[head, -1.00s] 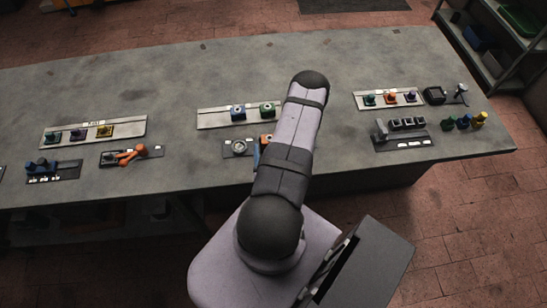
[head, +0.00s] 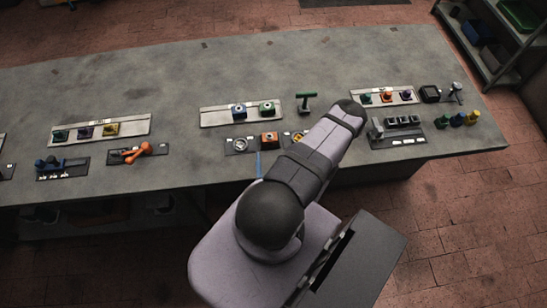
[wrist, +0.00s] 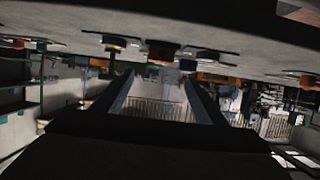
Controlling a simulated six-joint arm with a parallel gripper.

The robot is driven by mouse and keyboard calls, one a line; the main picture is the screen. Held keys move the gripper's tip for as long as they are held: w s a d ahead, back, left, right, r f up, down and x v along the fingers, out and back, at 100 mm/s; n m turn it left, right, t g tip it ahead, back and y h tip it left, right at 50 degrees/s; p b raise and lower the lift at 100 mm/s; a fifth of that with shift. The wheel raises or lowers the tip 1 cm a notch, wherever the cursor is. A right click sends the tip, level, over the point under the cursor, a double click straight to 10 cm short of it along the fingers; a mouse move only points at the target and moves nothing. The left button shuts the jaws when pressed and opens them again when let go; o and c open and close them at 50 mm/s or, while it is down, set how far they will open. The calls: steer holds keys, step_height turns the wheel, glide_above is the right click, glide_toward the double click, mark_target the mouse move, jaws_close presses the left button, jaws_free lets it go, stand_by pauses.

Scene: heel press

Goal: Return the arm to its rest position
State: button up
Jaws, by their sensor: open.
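My arm (head: 318,150) rises from its base near the front of the grey bench and leans over the bench toward the upper right in the head view. My gripper is not visible in the head view, hidden behind or beneath my arm. In the wrist view my gripper (wrist: 160,88) shows two fingers spread apart with nothing between them. The wrist picture looks tilted or upside down, with the bench top along its upper edge and the room beyond it. Nothing is held.
The grey bench (head: 180,85) carries a tray with blue and green blocks (head: 252,112), a green-handled tool (head: 306,98), an orange block (head: 269,138), an orange lever (head: 140,152) and several coloured pegs at right. A shelf (head: 500,50) stands beyond the right end. The back of the bench is clear.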

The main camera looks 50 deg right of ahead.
steer(key=shift+w, duration=0.1)
stand_by(0.4)
